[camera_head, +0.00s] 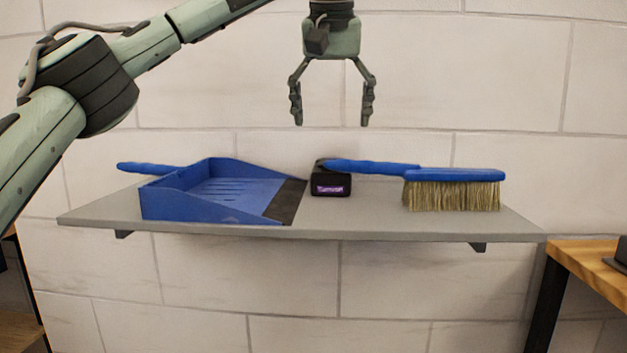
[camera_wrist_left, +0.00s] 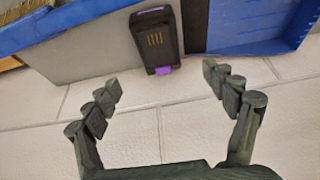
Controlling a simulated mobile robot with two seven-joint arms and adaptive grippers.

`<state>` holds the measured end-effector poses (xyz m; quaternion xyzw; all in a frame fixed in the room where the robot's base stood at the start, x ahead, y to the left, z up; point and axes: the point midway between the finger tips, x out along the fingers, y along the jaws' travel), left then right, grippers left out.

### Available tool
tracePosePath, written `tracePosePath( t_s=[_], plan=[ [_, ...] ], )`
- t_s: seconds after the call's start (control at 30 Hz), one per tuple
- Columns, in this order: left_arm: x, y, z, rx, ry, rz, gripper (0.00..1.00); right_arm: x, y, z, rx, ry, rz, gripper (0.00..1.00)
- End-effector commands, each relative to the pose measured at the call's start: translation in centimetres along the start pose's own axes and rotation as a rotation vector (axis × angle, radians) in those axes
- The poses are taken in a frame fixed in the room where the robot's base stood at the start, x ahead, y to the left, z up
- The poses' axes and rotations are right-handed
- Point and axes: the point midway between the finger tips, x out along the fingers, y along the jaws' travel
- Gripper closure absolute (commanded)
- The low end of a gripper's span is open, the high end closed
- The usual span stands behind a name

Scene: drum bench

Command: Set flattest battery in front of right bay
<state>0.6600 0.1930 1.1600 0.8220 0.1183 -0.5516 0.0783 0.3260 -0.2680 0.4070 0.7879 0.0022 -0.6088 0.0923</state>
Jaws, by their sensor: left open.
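A black battery (camera_head: 331,184) with a purple label stands on a grey wall shelf, between a blue dustpan and a blue brush. The brush's handle passes at or over its top; I cannot tell whether they touch. In the left wrist view the battery (camera_wrist_left: 156,44) shows its contacts and a purple tab. My left gripper (camera_head: 332,122) is open and empty, pointing down above the battery and apart from it. Its fingers (camera_wrist_left: 166,98) also show in the left wrist view. No bay is recognisable, and my right gripper is not in view.
The blue dustpan (camera_head: 222,189) sits left of the battery on the shelf (camera_head: 365,224). The brush (camera_head: 455,175) lies to the right, bristles down. A wooden bench (camera_head: 590,262) with a dark object (camera_head: 621,254) stands at the right edge. A tiled wall is behind.

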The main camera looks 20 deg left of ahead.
Motion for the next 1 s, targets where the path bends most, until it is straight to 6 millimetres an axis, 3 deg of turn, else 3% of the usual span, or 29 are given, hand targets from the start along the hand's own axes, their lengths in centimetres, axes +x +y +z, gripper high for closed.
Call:
tracePosePath(
  t_s=[0.43,0.7,0.93,1.0],
  plan=[
    [3.6,0.2,0.2,0.006,0.003,0.003,0.16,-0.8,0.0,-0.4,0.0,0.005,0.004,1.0],
    [7.4,0.3,0.4,0.004,0.004,0.003,0.16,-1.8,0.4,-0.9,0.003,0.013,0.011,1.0],
    [7.8,0.3,0.4,0.004,0.006,0.004,0.16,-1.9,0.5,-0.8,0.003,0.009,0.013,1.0],
    [7.8,0.3,0.4,0.004,0.006,0.004,0.22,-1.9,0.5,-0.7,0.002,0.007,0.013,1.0]
  ],
)
